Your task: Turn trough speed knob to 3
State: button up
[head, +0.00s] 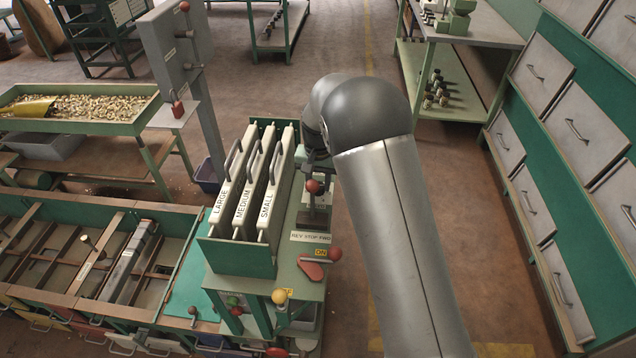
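I cannot make out a dial marked as the trough speed knob or any numbers. A grey control box (172,60) on a post stands beside the nut trough (100,123). It carries small labels too small to read, a small dark fitting on its face, and red-tipped handles at its top (184,6) and lower edge (178,109). My arm rises from the lower right and bends at the top centre. Its far links go down behind the bend, near the plate rack, and my gripper is hidden.
A green rack (236,258) holds plates labelled LARGE, MEDIUM and SMALL. Next to it are a lever marked REV STOP FWD (312,187) and a red ON handle (335,254). Sorting bins (60,205) lie left; drawers (588,125) stand right. Open floor lies between my arm and the drawers.

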jog(key=shift+m, duration=0.8)
jog(key=shift+r, duration=0.1)
jog(key=o, duration=1)
jog(key=shift+c, duration=0.2)
notch_tip(320, 180, up, 17)
jog(key=b, duration=0.1)
jog(key=shift+r, duration=0.2)
